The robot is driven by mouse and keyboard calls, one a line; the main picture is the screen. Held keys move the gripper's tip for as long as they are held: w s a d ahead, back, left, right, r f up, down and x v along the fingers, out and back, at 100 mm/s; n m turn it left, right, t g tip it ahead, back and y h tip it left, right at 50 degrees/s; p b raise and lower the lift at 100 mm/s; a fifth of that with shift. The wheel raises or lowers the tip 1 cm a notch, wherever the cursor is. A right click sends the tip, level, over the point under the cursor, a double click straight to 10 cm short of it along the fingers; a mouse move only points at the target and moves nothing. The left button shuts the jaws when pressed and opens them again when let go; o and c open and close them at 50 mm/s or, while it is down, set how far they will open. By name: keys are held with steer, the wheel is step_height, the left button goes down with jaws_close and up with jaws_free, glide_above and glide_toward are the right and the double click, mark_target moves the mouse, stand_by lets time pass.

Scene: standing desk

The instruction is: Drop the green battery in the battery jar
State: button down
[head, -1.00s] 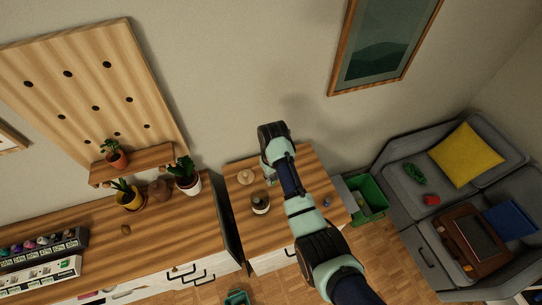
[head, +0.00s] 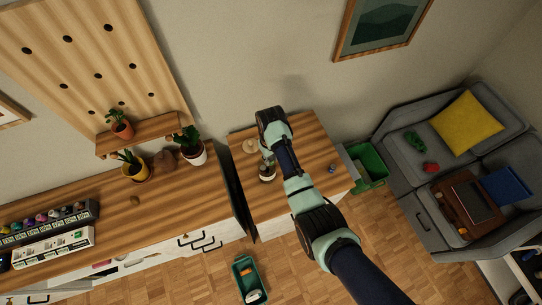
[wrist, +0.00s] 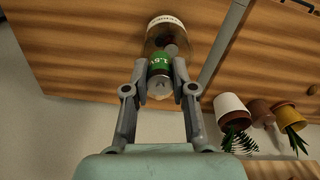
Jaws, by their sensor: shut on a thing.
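The green battery (wrist: 160,63), with a silver end, is in my gripper (wrist: 162,84), whose two fingers are shut on its sides in the wrist view. The glass battery jar (wrist: 164,22), with a white printed label, is right beyond the battery in line with it. Dark and grey shapes show inside the jar. The battery overlaps the jar's near end; I cannot tell whether it is inside the mouth or just above it. In the head view the jar (head: 267,177) stands on the wooden desk (head: 307,148), with my gripper (head: 267,158) close beside or over it.
A round wooden lid-like piece (head: 250,147) lies behind the jar. A small blue-grey object (head: 332,168) is near the desk's right edge. A green bin (head: 370,158) stands to the right. Potted plants (head: 194,150) stand on the left counter, beyond a dark panel.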

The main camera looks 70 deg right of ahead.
mark_target(271, 163)
steer(key=shift+f+b, duration=1.95)
steer(key=shift+f, duration=0.35)
steer(key=c, duration=0.9)
jaws_free()
step_height(271, 163, up, 8)
steer(key=shift+f, duration=0.15)
